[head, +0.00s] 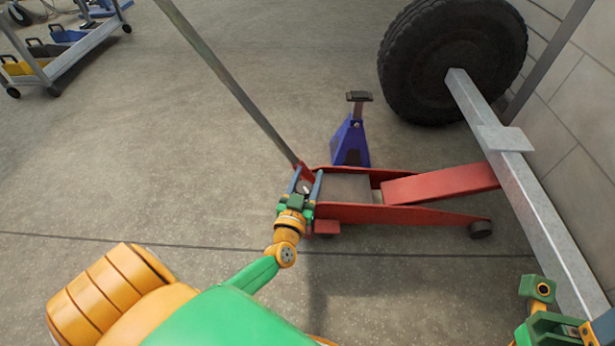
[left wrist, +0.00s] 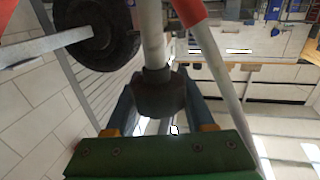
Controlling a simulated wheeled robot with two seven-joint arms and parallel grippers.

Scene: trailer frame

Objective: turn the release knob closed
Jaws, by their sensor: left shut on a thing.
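The release knob (left wrist: 160,97) is a dark, faceted piece on a pale rod in the left wrist view. It sits between the two blue fingers of my left gripper (left wrist: 158,118), which is shut on it. In the head view my left gripper (head: 306,182) reaches the rear end of the red floor jack (head: 345,214), by the foot of the long handle (head: 228,84). The knob is mostly hidden there by the fingers. Part of my right gripper (head: 545,310) shows at the lower right, away from the jack; its fingertips are not clear.
A blue jack stand (head: 351,143) stands just behind the jack. A grey trailer beam (head: 535,190) with a large black tyre (head: 450,62) runs along the right, near a block wall. A cart (head: 75,55) stands far left.

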